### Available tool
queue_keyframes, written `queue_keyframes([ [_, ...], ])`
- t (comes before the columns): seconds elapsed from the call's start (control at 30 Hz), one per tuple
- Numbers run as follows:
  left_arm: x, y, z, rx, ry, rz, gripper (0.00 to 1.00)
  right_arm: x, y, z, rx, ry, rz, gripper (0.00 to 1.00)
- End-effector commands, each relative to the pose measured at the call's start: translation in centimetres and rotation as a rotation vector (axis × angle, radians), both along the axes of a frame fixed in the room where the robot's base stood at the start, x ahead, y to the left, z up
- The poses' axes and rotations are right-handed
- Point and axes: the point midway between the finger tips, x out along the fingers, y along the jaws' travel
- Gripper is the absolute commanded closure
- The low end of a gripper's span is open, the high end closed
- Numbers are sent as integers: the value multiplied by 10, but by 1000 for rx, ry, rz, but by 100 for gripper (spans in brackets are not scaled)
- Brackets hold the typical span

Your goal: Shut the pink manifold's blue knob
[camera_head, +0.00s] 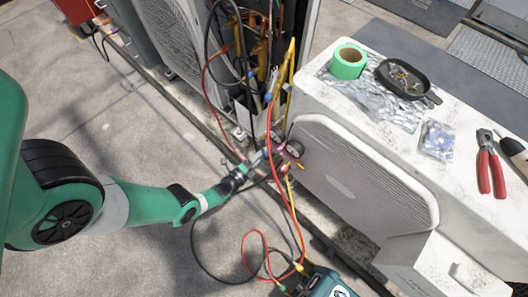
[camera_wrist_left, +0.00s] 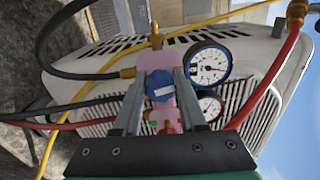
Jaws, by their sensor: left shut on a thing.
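The pink manifold (camera_wrist_left: 160,62) hangs in front of the white condenser unit. In the head view the manifold (camera_head: 280,158) is small and partly hidden by hoses and my arm. The blue knob (camera_wrist_left: 161,92) faces the left wrist camera, between the two fingers. My left gripper (camera_wrist_left: 160,86) is shut on the blue knob, one finger along each side. In the head view my left gripper (camera_head: 247,168) reaches the manifold from the left. A large blue-rimmed gauge (camera_wrist_left: 208,65) and a smaller red gauge (camera_wrist_left: 210,107) sit right of the knob. My right gripper does not show.
Red hose (camera_wrist_left: 272,80), yellow hose (camera_wrist_left: 205,22) and black hoses (camera_wrist_left: 62,72) run around the manifold. An open condenser cabinet (camera_head: 262,60) with wiring stands behind. Tape (camera_head: 348,62), a dark tray (camera_head: 403,78) and red-handled pliers (camera_head: 490,172) lie on the unit at right. Floor at left is clear.

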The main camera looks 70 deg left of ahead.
Motion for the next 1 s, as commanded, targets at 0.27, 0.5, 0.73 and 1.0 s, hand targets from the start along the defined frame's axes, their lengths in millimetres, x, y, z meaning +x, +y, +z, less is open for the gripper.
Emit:
queue_keyframes([
  [0.27, 0, 0, 1, 137, 68, 1, 100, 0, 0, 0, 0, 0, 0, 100],
  [0.5, 0, 0, 1, 188, 91, 0, 100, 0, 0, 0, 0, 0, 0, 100],
  [0.73, 0, 0, 1, 194, 95, 0, 100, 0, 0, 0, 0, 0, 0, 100],
  [1.0, 0, 0, 1, 193, 94, 0, 46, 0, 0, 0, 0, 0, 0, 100],
])
